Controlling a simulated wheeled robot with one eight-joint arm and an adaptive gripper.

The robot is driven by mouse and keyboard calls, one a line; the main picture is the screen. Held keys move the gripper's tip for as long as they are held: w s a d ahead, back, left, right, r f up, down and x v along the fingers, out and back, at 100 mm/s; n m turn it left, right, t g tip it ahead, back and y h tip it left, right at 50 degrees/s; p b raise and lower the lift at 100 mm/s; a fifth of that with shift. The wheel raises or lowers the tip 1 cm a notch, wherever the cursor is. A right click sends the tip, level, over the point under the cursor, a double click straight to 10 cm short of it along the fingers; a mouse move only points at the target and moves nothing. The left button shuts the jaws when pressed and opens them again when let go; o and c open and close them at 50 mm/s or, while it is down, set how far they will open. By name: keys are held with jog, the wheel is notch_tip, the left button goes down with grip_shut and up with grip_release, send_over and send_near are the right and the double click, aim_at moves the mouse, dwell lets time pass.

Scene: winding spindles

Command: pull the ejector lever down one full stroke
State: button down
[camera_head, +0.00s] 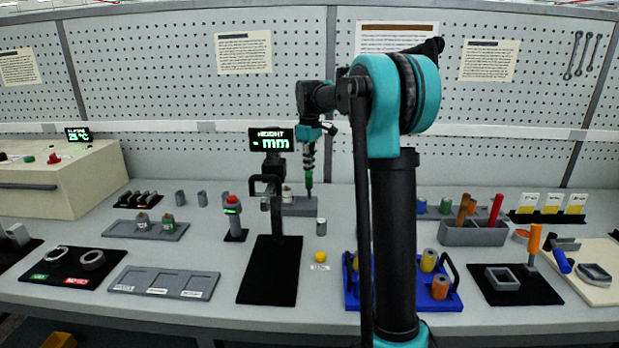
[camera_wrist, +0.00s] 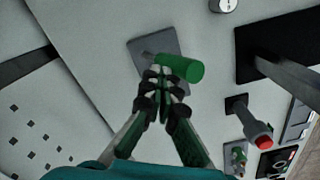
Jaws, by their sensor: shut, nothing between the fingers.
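The ejector lever has a green cylindrical grip (camera_wrist: 182,67) on a grey base (camera_wrist: 142,46) in the wrist view. In the head view, the grey base (camera_head: 300,207) stands behind the black gauge stand, with green showing just above it. My gripper (camera_wrist: 160,76) is shut and empty, its fingertips right at the left part of the green grip. I cannot tell whether they touch it. In the head view my gripper (camera_head: 309,184) points down over the base. The fingers hide part of the lever.
The gauge stand with a "HEIGHT - mm" display (camera_head: 270,140) and black base (camera_head: 268,285) is close by, left of my gripper. A red-topped post (camera_head: 232,212) stands further left. A small grey cylinder (camera_head: 321,227) and yellow ball (camera_head: 320,257) are in front.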

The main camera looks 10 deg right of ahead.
jog(key=shift+s+a+f, duration=0.1)
jog(key=shift+s, duration=0.2)
